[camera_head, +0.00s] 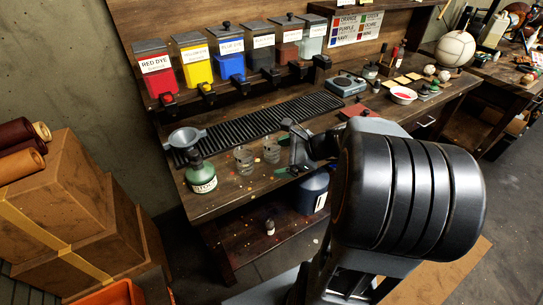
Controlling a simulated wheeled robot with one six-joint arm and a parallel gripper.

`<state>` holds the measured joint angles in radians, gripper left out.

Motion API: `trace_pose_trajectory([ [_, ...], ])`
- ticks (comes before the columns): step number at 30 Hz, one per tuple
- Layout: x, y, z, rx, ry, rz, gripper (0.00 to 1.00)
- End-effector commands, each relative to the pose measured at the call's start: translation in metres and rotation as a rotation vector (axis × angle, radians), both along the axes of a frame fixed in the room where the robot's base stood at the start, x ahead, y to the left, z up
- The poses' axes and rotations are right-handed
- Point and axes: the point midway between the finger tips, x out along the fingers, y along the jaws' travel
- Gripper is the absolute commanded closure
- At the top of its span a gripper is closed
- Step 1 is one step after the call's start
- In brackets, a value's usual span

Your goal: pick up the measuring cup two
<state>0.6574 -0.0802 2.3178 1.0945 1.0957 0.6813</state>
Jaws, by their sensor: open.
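Two small clear cups stand upright at the near edge of the dark wooden bench (222,200), the left cup (243,161) and the right cup (271,151). They look like measuring cups; I cannot read which is number two. My gripper (282,147) is open, at the right side of the right cup, with one finger farther back and one nearer the bench edge. In this view the right cup lies close to the gap between the fingers. I cannot tell whether they touch it. My arm hides the bench to the right of the gripper.
Dye dispensers, including a red one (156,66), line the back. A grey scale (345,85) sits farther right. Boxes (60,200) stand left.

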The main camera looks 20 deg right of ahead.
Motion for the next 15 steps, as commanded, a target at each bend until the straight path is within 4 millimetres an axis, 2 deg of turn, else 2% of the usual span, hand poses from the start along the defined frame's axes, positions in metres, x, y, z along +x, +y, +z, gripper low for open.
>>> trace_pose_trajectory([
  [1,0.006,-0.02,-0.006,0.098,0.01,-0.117,0.05],
  [3,0.013,-0.043,-0.006,0.218,0.011,-0.252,0.05],
  [7,0.022,-0.07,-0.006,0.366,0.005,-0.405,0.05],
  [10,0.033,-0.075,-0.01,0.415,0.002,-0.452,0.05],
  [15,0.059,-0.061,-0.022,0.429,0.003,-0.459,0.05],
])
